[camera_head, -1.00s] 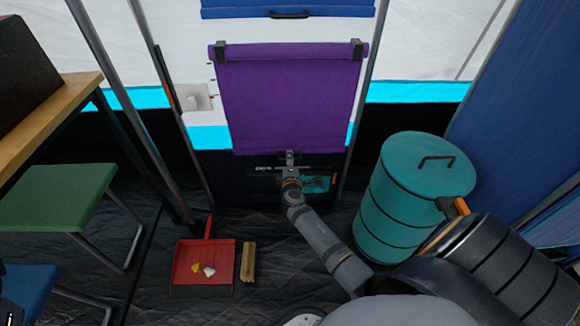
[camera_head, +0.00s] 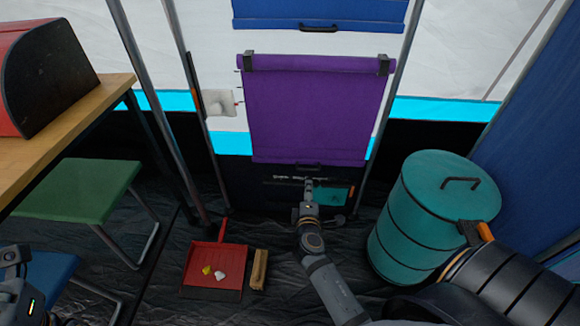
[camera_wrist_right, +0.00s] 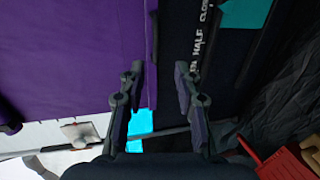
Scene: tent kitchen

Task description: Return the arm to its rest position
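My right arm reaches up from the lower right in the head view. Its gripper (camera_head: 309,187) is just below the handle (camera_head: 308,165) on the lower edge of a purple roll-down panel (camera_head: 318,110), in front of the dark wall. In the right wrist view the two fingers of this gripper (camera_wrist_right: 158,82) stand apart with nothing between them. The purple panel (camera_wrist_right: 65,50) fills the left of that view. Part of my left arm (camera_head: 14,290) shows at the lower left edge of the head view; its fingers cannot be made out.
A teal drum (camera_head: 430,220) stands right of my right arm. A red dustpan (camera_head: 213,268) and a wooden block (camera_head: 259,268) lie on the floor to the left. A green stool (camera_head: 80,190) and a wooden table (camera_head: 70,120) stand further left. A metal pole (camera_head: 160,120) rises beside them.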

